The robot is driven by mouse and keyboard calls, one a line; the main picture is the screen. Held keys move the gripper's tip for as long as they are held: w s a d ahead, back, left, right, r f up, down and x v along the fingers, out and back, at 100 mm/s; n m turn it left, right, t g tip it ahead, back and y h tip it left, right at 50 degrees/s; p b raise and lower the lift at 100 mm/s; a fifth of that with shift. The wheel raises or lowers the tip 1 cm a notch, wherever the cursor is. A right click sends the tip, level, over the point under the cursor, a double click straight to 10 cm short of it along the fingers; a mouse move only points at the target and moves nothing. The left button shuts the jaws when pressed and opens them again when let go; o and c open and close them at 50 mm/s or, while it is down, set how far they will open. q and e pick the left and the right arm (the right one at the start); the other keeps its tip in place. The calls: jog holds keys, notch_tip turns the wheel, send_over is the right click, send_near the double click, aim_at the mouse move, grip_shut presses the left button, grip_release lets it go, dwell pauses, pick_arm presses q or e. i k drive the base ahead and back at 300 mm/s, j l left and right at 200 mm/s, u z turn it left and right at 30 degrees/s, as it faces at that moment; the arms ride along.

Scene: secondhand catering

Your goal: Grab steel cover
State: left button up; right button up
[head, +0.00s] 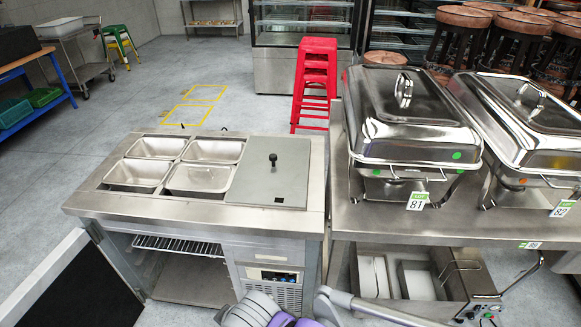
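A flat steel cover (257,183) with a small black knob (273,159) lies on the right part of the steel counter unit (188,216). It lies flat over the right end of the well, next to several open rectangular steel pans (136,174). Nothing touches its knob. Parts of my own arm show at the bottom edge, below the unit's front. No fingertips of my left or right gripper show.
To the right, a steel table (375,220) holds two chafing dishes with domed lids (410,110) (530,105), tagged 81 and 82. Red stacked stools (315,80) stand behind. A dark panel with a pale edge (85,285) is at lower left. Floor behind the unit is mostly clear.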

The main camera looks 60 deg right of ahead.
aim_at(271, 171)
jog(key=z, duration=1.8)
jog(key=i+u, duration=0.15)
jog(key=u, duration=0.3)
jog(key=i+l+u, duration=0.15)
jog(key=u, duration=0.3)
jog(key=i+l+u, duration=0.1)
jog(key=u, duration=0.35)
jog(key=i+l, duration=0.15)
jog(key=l, duration=0.15)
jog(key=i+l+u, duration=0.1)
jog(key=i+l, duration=0.1)
jog(key=l, duration=0.1)
